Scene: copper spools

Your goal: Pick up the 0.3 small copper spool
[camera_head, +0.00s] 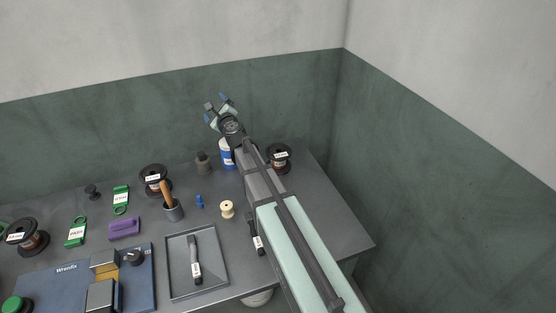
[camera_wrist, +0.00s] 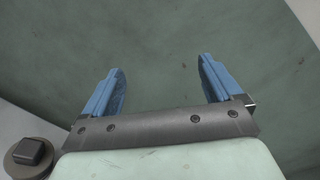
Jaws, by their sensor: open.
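Several black-flanged copper spools with white labels stand on the table in the head view: one at the far left (camera_head: 42,243), one at the back centre-left (camera_head: 153,172), and one at the back right (camera_head: 286,165), just right of my arm. The label print is too small for me to tell which is the 0.3 one. My gripper (camera_head: 217,110) is raised high above the back of the table, in front of the green wall, apart from every spool. Its blue fingers are open and empty in the wrist view (camera_wrist: 162,92), with only wall between them.
A blue Wrenfix board (camera_head: 62,284) lies front left. My arm crosses the table's right part.

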